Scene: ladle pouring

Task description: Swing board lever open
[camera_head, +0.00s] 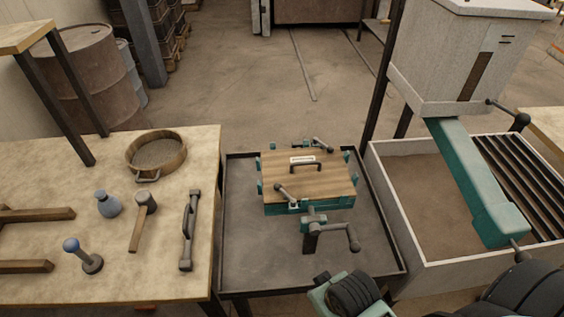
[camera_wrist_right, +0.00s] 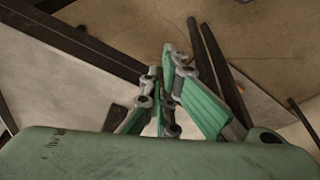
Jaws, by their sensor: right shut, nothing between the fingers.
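A wooden board (camera_head: 309,172) with a dark handle lies on a teal moulding box in the middle of the head view. A dark lever (camera_head: 286,193) with a ball knob sits at its front left edge. A second knobbed lever (camera_head: 322,145) sits at its back edge. I cannot tell from here how far either lever is turned. My right gripper (camera_wrist_right: 162,61) shows in the right wrist view with its teal fingers together and empty. Neither board nor lever shows in that view. My left gripper is not in view.
The box stands on a dark-rimmed metal table (camera_head: 250,248) with a crank (camera_head: 340,234) at its front. A workbench (camera_head: 60,185) with a sieve (camera_head: 156,155), mallet and other tools is at left. A sand bin (camera_head: 424,200) under a grey hopper (camera_head: 455,60) is at right.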

